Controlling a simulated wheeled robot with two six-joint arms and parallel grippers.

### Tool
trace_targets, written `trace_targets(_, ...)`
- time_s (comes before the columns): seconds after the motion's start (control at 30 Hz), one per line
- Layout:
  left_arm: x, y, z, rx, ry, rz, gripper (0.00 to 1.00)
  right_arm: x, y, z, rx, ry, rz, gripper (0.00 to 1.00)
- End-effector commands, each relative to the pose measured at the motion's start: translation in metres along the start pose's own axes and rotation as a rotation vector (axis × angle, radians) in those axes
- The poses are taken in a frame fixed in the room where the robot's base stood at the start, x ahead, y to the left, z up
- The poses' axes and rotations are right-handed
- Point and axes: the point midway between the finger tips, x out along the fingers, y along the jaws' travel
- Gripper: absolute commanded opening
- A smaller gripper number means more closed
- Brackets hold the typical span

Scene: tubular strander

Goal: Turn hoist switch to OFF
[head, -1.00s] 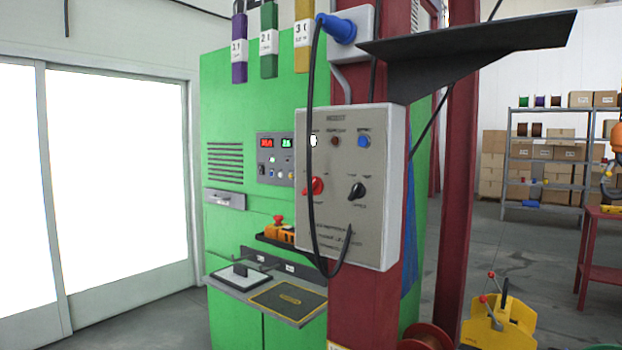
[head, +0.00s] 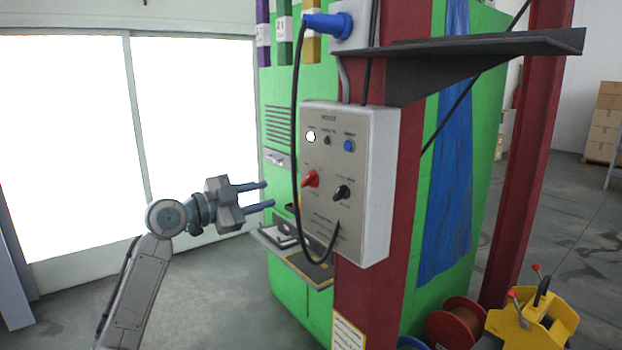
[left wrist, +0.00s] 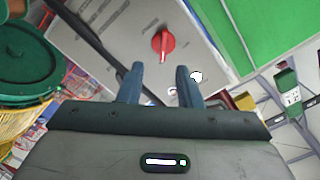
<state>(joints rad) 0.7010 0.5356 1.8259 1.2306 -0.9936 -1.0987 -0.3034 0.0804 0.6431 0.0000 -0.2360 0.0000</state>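The grey hoist box (head: 360,215) is fixed to a dark red column. On its face are a red rotary switch (head: 310,179), a black rotary switch (head: 342,193), and a row with a lit white lamp (head: 310,136), a dark red lamp and a blue button (head: 348,145). The switch labels are too small to read. My left gripper (head: 268,194) is open and empty, left of the box and apart from it, its fingers pointing right. In the left wrist view the red switch (left wrist: 163,42) shows beyond and between the open fingertips. My right gripper is not in view.
A black cable (head: 296,110) hangs in a loop from the blue plug (head: 328,23) across the box's left side. A dark shelf (head: 460,46) juts out above the box. A green cabinet (head: 285,300) stands behind. A red reel (head: 455,325) is at lower right.

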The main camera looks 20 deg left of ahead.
Motion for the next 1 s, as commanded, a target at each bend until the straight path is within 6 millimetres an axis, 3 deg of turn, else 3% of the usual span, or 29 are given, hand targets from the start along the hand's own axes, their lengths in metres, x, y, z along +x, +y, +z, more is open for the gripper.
trace_targets(0.27,0.020,-0.007,-0.008,0.005,0.015,-0.004,0.32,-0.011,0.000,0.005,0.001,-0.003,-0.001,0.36)
trace_targets(0.7,0.093,-0.008,-0.008,0.005,0.012,-0.004,0.32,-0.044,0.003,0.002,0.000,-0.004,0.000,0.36)
trace_targets(1.0,0.107,-0.005,-0.006,0.009,0.010,-0.003,0.32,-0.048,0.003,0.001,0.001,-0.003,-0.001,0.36)
